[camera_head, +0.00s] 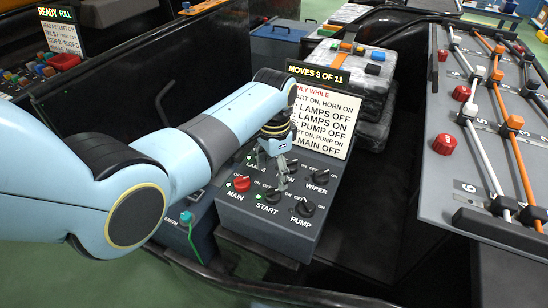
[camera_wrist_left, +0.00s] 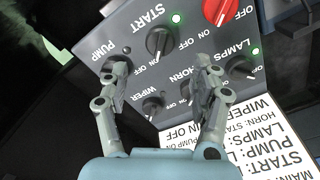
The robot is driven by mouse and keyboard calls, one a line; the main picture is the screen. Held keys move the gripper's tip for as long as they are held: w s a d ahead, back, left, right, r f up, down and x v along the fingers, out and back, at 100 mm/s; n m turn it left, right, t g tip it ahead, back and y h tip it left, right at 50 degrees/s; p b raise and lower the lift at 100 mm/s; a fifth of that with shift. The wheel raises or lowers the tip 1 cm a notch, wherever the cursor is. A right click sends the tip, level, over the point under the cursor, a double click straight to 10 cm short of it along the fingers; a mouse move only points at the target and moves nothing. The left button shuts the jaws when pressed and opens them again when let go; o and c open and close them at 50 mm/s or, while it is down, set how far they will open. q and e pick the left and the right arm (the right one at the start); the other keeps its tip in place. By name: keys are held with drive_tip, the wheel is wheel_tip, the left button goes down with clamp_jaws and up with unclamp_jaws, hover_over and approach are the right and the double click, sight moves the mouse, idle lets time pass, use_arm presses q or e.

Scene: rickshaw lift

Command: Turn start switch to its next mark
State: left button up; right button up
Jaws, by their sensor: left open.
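The start switch is a black knob (camera_head: 271,196) labelled START, on the front row of a dark control box (camera_head: 262,224). It also shows in the left wrist view as a knob (camera_wrist_left: 160,42), with a lit green lamp beside it and ON and OFF marks. Which mark it points at is hard to tell. My left gripper (camera_head: 284,178) is open and empty above the box, just behind the START knob in the head view. In the left wrist view its fingers (camera_wrist_left: 161,76) are apart, with the START knob beyond them. My right gripper is not in view.
The red MAIN knob (camera_head: 241,183) and black PUMP knob (camera_head: 304,208) flank START; the WIPER knob (camera_head: 320,177) is behind. A white sign (camera_head: 322,122) stands at the back under a "MOVES 3 OF 11" display (camera_head: 318,75). A grey board (camera_head: 465,190) with rods lies right.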

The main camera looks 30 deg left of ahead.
sight(274, 191)
use_arm(q)
drive_tip(key=shift+r, duration=2.1)
